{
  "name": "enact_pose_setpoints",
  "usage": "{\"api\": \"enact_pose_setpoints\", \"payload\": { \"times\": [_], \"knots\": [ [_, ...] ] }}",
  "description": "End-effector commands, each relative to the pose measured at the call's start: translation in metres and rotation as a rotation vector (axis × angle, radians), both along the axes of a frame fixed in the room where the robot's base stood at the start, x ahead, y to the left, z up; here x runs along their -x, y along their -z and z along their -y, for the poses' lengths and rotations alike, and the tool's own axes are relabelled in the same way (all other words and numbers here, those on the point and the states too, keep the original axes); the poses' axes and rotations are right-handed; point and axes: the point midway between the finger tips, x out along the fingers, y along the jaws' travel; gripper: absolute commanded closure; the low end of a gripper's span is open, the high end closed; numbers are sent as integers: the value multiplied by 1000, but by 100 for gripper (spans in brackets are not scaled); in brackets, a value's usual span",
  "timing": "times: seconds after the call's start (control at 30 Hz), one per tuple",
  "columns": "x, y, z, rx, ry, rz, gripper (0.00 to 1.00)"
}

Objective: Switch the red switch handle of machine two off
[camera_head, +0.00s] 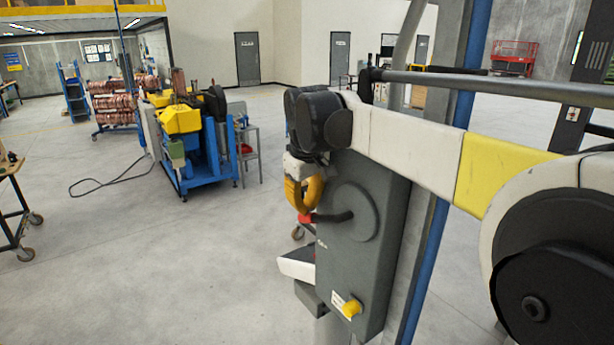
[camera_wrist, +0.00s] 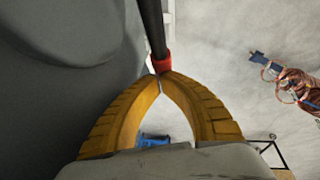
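The switch is a grey box (camera_head: 365,270) on a post, with a round hub and a black lever. The lever points left and ends in a red handle tip (camera_head: 305,217). My gripper (camera_head: 303,208) has yellow fingers pointing down, just above and against the red tip as far as I can see. In the wrist view the fingertips of my gripper (camera_wrist: 160,77) meet, with an open loop between the fingers below. The red handle end (camera_wrist: 162,63) shows right at the tips, and I see no handle held between them. Whether they touch it is unclear.
A yellow knob (camera_head: 351,307) sits low on the box. A blue and yellow machine (camera_head: 190,140) and copper coils (camera_head: 112,105) stand at the back left. A trolley (camera_head: 15,210) is at the left edge. The floor between is open, with a cable lying on it.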

Motion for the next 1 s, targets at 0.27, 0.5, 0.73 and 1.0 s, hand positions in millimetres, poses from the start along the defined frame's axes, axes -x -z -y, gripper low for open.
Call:
{"api": "enact_pose_setpoints", "payload": {
  "times": [0.27,0.5,0.73,1.0],
  "knots": [
    [6,21,4,86,-1,-127,100],
    [9,29,6,84,0,-124,100],
    [10,31,7,83,0,-124,100],
    [10,30,7,83,0,-124,100]
  ]
}}
